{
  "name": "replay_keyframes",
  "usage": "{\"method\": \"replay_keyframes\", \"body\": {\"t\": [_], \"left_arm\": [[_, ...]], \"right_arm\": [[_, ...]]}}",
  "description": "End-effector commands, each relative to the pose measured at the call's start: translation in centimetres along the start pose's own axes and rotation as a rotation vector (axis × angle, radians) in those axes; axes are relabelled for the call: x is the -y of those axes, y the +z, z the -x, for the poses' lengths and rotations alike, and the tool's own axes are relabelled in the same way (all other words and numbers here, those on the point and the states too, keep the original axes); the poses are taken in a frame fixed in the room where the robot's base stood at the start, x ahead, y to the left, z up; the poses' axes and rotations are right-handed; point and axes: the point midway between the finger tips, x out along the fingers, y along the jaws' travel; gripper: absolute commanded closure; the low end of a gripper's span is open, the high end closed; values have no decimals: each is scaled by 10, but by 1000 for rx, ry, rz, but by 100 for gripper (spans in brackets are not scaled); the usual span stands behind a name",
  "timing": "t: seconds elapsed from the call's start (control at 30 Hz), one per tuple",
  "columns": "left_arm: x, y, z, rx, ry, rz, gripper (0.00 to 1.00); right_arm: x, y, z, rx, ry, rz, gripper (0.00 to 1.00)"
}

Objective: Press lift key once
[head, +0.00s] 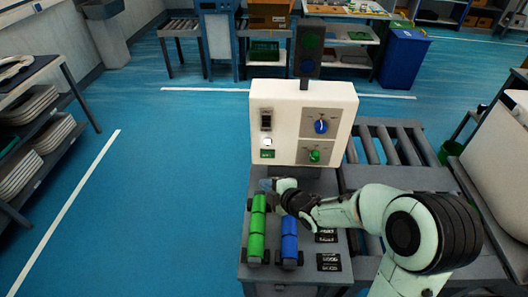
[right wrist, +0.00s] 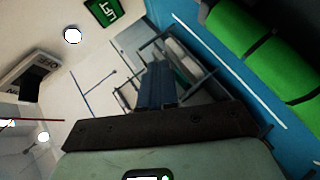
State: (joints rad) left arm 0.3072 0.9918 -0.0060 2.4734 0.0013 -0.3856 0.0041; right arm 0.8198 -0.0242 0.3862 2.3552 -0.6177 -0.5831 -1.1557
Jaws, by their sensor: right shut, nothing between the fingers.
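The white control box (head: 288,95) stands on the bench and faces me. On its left side, a white round key (head: 267,142) sits just above a green label (head: 267,154). In the right wrist view the label reads LIFT (right wrist: 108,12), and the white key (right wrist: 72,35) is beside it. My right gripper (head: 266,184) is low in front of the box, below the label and apart from the key. Its fingers (right wrist: 157,85) are together and empty. My left gripper is out of view.
A black rocker switch (head: 266,119) is above the key. A blue knob (head: 321,126) and a green knob (head: 315,155) are on the right half. A green roller (head: 257,228) and a blue roller (head: 289,240) lie on the bench, close to my right gripper.

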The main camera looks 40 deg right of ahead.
Motion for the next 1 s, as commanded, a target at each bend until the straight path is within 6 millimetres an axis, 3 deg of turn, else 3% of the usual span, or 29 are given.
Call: {"method": "replay_keyframes", "body": {"t": [0.37,0.73,1.0], "left_arm": [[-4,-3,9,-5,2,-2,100],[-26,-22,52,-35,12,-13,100],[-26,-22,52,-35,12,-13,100]], "right_arm": [[-7,5,-8,-1,0,-2,100],[-36,29,-42,-1,3,-6,100],[-43,42,-59,-2,0,-1,100]]}}
